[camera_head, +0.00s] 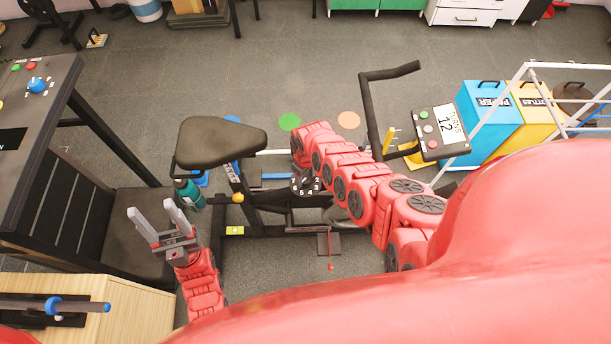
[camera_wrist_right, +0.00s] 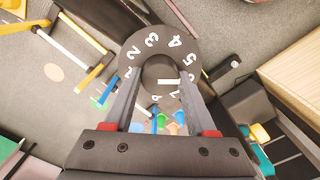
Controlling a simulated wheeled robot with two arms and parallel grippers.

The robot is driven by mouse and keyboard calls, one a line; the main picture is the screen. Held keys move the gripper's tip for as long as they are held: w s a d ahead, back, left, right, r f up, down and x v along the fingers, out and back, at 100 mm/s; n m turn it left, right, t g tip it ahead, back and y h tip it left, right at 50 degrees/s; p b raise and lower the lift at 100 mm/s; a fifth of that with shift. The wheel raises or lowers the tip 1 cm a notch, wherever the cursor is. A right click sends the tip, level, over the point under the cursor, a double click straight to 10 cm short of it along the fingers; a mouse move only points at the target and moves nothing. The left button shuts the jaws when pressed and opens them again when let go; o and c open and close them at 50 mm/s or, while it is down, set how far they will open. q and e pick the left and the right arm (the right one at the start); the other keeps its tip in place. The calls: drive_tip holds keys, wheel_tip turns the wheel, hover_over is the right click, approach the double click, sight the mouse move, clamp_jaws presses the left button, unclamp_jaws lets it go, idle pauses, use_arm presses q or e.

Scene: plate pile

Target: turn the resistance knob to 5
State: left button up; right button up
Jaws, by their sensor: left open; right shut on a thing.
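The resistance knob is on an exercise bike (camera_head: 270,200). In the right wrist view the knob (camera_wrist_right: 164,72) is a dark round cap with a white pointer bar, in the middle of a black dial (camera_wrist_right: 140,42) with white numbers. My right gripper (camera_wrist_right: 164,84) is shut on the knob, one finger on each side. The fingers cover part of the dial. In the head view the dial (camera_head: 305,187) shows below the end of my right arm. My left gripper (camera_head: 150,207) is open and empty.
The black bike seat (camera_head: 220,143) and a teal bottle (camera_head: 190,193) are left of the dial. The console (camera_head: 440,132) reading 12 and the handlebar (camera_head: 372,115) are right. A dark control desk (camera_head: 45,150) and wooden box (camera_head: 130,315) flank my left gripper.

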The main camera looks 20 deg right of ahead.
drive_tip(key=shift+n, duration=0.5)
drive_tip(key=shift+d+n, duration=0.1)
drive_tip(key=shift+n, duration=0.2)
drive_tip(key=shift+n+b, duration=0.9)
drive_tip(key=shift+n, duration=0.5)
drive_tip(key=o, duration=1.4)
drive_tip(key=shift+r, duration=0.1)
